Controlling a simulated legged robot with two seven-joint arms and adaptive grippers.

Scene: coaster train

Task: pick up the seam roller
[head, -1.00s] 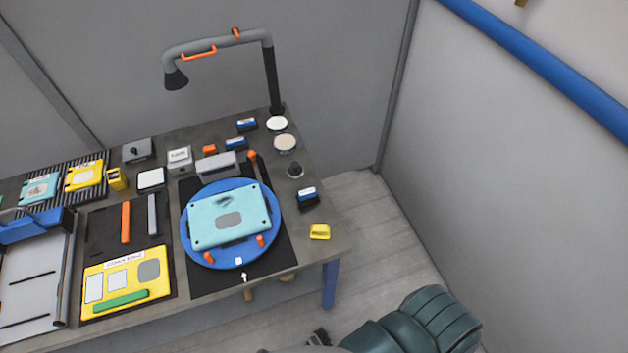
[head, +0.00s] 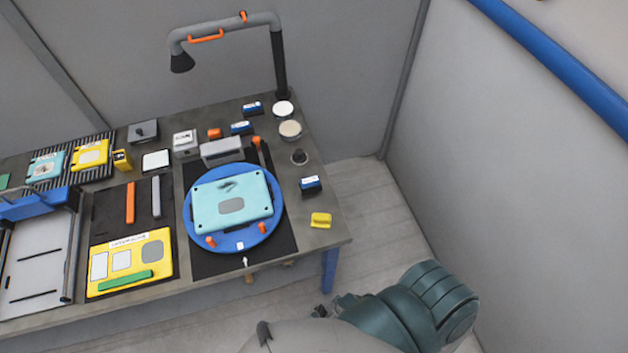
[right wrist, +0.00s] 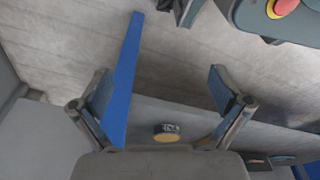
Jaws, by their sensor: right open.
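I cannot identify the seam roller for certain. A small tool with an orange end and a dark shaft (head: 257,144) lies behind the blue turntable (head: 274,233), near the back right of the table. A short tan, handle-like piece (head: 249,279) shows below the table's front edge. My right gripper (right wrist: 160,75) is open and empty in the right wrist view. A dark, round-ended object with a tan face (right wrist: 168,132) shows beyond its fingers. In the head view the right gripper (head: 322,309) is small and partly hidden by my arm, below the table's front edge. My left gripper is out of view.
A light blue plate (head: 212,192) sits on the turntable. A yellow block (head: 320,220) and blue-black blocks (head: 311,185) stand at the table's right side. A lamp arm (head: 279,60) rises at the back. A blue table leg (head: 329,268) stands near my right arm.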

